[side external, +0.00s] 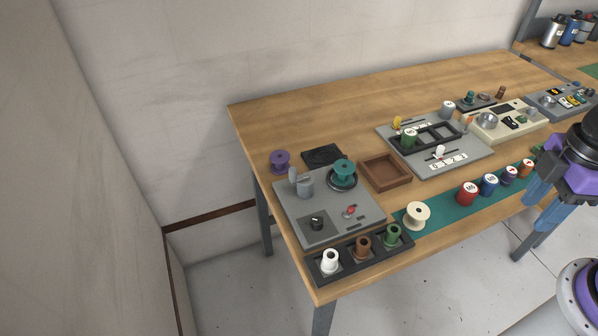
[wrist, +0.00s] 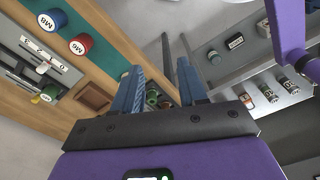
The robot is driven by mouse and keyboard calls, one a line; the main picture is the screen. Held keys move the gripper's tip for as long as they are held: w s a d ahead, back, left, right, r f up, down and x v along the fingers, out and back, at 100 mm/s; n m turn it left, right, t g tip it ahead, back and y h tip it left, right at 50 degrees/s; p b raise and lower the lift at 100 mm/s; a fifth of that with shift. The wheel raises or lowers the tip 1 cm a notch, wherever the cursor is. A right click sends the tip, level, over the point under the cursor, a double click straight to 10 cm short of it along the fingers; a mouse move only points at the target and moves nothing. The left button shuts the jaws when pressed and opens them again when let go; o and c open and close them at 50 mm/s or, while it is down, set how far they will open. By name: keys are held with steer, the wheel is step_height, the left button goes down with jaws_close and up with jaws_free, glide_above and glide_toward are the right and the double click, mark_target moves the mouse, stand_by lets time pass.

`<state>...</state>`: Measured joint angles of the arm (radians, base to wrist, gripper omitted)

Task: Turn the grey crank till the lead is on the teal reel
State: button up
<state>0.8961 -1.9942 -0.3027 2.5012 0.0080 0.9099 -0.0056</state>
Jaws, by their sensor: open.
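The grey crank (side external: 304,186) stands on a grey panel (side external: 355,211) near the table's left end, its handle upright at the left. The teal reel (side external: 343,168) sits right of it on a dark round base. I cannot make out the lead. My gripper (side external: 543,197) is at the right side of the view, well away from the crank, over the table's front edge. Its blue fingers are apart and empty; they also show in the wrist view (wrist: 160,88). Small green reels appear beyond the fingers there, but the crank cannot be made out.
A black rack (side external: 345,272) with white, brown and green reels lies in front of the panel. A cream spool (side external: 416,215) and several labelled reels stand on a green strip. A brown tray (side external: 386,173) and purple reel (side external: 280,161) flank the panel.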

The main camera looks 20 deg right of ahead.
steer(key=w+a+y, duration=0.3)
steer(key=a+y, duration=0.1)
steer(key=a, duration=0.7)
steer(key=m+t+y, duration=0.2)
steer(key=m+t, duration=0.2)
steer(key=t, duration=0.2)
glide_above(293, 169)
steer(key=s+d, duration=0.8)
steer(key=x, duration=1.5)
steer(key=shift+w+a+f, duration=0.1)
steer(key=shift+w+a, duration=0.1)
steer(key=shift+w, duration=0.15)
jaws_close()
